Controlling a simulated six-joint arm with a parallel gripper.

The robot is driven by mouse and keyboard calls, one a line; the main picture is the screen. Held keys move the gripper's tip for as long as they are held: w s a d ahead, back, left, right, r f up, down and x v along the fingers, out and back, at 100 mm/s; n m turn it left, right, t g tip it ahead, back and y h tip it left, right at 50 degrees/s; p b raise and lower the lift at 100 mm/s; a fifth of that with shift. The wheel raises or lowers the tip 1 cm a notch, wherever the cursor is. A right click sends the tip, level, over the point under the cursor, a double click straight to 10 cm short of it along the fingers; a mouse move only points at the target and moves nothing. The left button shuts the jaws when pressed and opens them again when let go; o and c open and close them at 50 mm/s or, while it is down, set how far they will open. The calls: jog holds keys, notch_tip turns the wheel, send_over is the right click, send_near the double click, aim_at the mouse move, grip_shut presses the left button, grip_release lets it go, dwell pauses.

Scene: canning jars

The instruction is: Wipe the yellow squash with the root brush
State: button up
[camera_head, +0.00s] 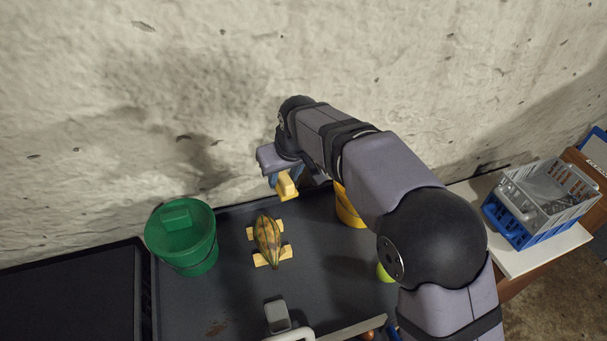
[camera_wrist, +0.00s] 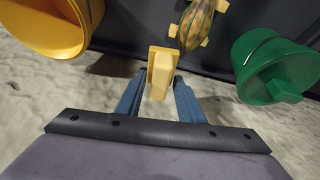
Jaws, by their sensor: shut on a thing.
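The squash (camera_head: 267,238) is yellow-orange with green stripes and lies on a pale wooden cradle (camera_head: 283,253) on the dark worktop. It also shows at the top of the wrist view (camera_wrist: 196,24). My gripper (camera_head: 284,182) is shut on a pale yellow block, apparently the root brush (camera_head: 287,188), and holds it in the air toward the wall side of the squash, apart from it. In the wrist view the brush (camera_wrist: 161,68) sits between the blue fingers. I cannot make out its bristles.
A green bucket (camera_head: 187,252) with a green block on its top stands left of the squash. A yellow bucket (camera_head: 347,209) stands to the right, partly behind my arm. The wall (camera_head: 120,120) is close behind. A grey-blue crate (camera_head: 540,205) sits far right.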

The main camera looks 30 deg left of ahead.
jog(key=s+r+n+p, duration=0.2)
jog(key=s+r+p, duration=0.45)
jog(key=s, duration=0.35)
notch_tip(320, 180, down, 6)
jog(key=s+d+m, duration=0.1)
jog(key=d+m, duration=0.1)
jog(key=m, duration=0.1)
jog(key=shift+s+p, duration=0.15)
jog(key=shift+p, duration=0.3)
jog(key=shift+d+f, duration=0.1)
jog(key=shift+f, duration=0.1)
